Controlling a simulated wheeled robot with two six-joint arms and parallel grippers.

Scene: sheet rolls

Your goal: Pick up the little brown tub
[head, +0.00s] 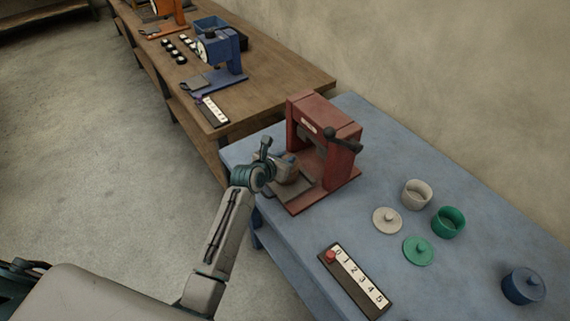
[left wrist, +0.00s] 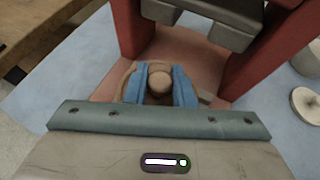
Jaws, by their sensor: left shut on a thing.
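The little brown tub (head: 286,176) is at the front of the red press, over the press's base plate. In the left wrist view its round knob (left wrist: 160,81) shows between the two blue finger pads, with part of its rounded brown top around them. My left gripper (head: 277,166) is shut on the tub. The tub's lower part is largely hidden, and I cannot tell whether it still touches the base. My right gripper is not in view.
The red press (head: 338,166) stands close behind the gripper, its head (left wrist: 210,15) overhanging. On the blue table (head: 465,285) are a cream pot (head: 416,194), a green pot (head: 448,222), their lids, a dark blue lidded pot (head: 523,286) and a numbered strip (head: 354,281).

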